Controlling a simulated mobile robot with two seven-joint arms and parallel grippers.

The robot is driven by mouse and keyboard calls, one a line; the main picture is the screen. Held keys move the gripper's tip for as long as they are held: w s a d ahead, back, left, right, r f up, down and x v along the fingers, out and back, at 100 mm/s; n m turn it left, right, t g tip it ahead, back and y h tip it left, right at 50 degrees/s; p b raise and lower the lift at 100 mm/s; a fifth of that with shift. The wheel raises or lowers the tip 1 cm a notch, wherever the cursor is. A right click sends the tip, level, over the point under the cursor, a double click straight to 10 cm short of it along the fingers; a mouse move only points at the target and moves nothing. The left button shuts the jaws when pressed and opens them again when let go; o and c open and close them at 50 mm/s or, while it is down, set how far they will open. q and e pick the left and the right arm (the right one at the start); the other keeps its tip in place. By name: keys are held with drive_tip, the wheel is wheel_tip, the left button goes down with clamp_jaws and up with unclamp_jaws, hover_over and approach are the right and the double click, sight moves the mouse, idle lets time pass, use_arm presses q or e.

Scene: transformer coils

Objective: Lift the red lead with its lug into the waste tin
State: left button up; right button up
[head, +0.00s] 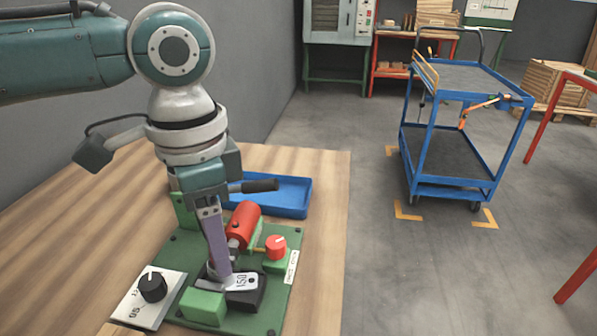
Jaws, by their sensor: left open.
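My left gripper (221,270) points down over the green board (190,262) on the wooden table. Its fingers are seen nearly edge-on, and the gap between them is hard to make out. A red cylinder (245,218) lies on the board just right of the fingers. I cannot make out a red lead or lug; the gripper may hide them. No tin is clearly seen; a shallow blue tray (290,197) lies behind the board. My right gripper is out of view.
A red knob (276,243) stands on a green block at the board's right. A white plate with a black knob (153,287) is at the left. A blue trolley (450,160) stands on the floor beyond.

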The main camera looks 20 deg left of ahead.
use_arm(q)
drive_tip(key=shift+c, duration=0.3)
clamp_jaws()
wheel_tip(320, 180, up, 11)
drive_tip(key=p, duration=1.3)
drive_tip(key=shift+r+p, duration=0.2)
drive_tip(key=shift+p, duration=0.1)
drive_tip(key=shift+f, duration=0.1)
